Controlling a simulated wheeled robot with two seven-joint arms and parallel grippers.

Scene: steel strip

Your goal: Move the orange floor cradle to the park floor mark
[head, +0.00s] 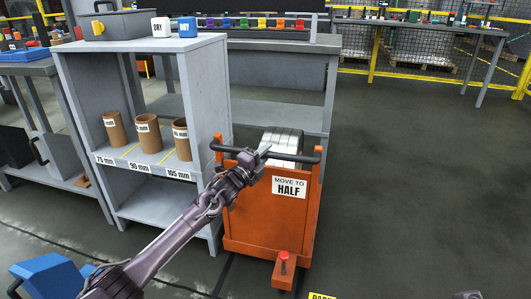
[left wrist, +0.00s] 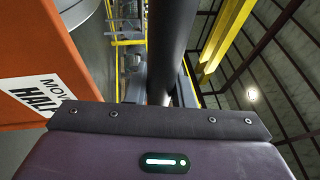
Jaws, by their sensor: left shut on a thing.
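The orange floor cradle (head: 262,225) stands on the floor right of the grey shelf, with a "MOVE TO HALF" label on its front and a roll of steel strip (head: 283,145) on top. My left gripper (head: 262,160) is shut on its black handle bar (head: 225,148), near the middle of the bar. In the left wrist view the bar (left wrist: 172,45) runs up from the gripper, with the cradle's orange panel (left wrist: 60,55) at left. A yellow label reading "PARK" (head: 320,296) is cut off at the bottom edge. My right gripper is not identifiable in view.
The grey shelf (head: 210,95) with several brown tubes stands close left of the cradle. A grey workbench (head: 275,45) is behind it. A red-topped orange post (head: 284,265) sits low at the cradle's front. Open floor (head: 430,180) lies to the right.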

